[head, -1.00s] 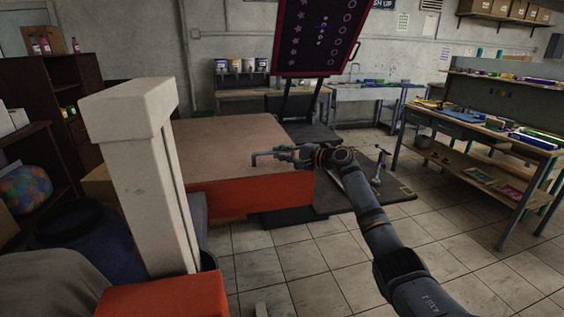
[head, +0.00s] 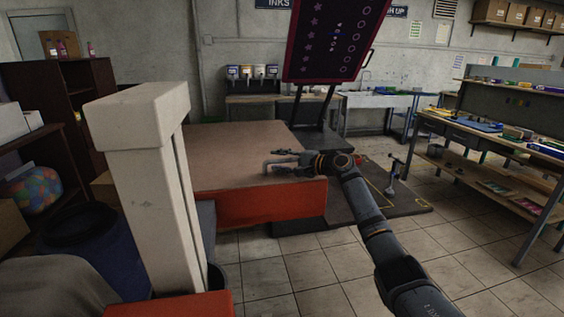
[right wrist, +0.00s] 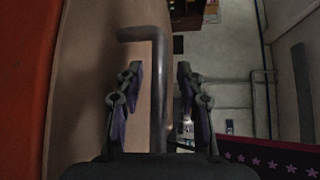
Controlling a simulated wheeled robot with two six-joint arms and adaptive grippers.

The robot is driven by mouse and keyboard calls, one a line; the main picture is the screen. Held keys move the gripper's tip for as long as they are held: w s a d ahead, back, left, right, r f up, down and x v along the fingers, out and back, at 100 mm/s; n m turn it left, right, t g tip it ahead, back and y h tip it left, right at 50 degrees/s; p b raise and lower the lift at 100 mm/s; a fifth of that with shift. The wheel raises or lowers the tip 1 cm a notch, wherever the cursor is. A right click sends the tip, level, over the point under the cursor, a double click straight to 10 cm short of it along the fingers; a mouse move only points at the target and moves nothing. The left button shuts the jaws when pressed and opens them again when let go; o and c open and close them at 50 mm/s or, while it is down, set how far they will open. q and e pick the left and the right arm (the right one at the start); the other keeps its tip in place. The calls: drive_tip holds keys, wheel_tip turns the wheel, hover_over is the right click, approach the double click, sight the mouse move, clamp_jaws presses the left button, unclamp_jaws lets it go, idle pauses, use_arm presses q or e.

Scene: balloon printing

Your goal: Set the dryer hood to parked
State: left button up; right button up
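A large flat box with a tan top (head: 235,148) and a red side (head: 262,205) stands in the middle of the head view; I take it for the dryer hood. A bent grey metal rod, like a handle (head: 268,168), shows at its front edge, and in the right wrist view the rod (right wrist: 158,85) stands between my fingers. My right gripper (head: 285,158) is open around the rod, with a gap on both sides (right wrist: 160,105). How the rod joins the box is hidden. My left gripper is out of view.
A cream post (head: 150,190) on a red base (head: 175,305) stands at the near left. A dark blue barrel (head: 95,245) is beside it. A dark screen-like panel (head: 330,40) rises behind the box. A workbench (head: 500,135) is at the right. Tiled floor (head: 300,275) is clear in front.

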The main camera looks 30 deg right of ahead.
drive_tip(key=shift+s+d, duration=0.55)
drive_tip(key=shift+d, duration=0.15)
drive_tip(key=v, duration=1.1)
drive_tip(key=shift+a, duration=0.2)
drive_tip(key=shift+s+r, duration=0.1)
drive_tip(key=shift+s, duration=0.05)
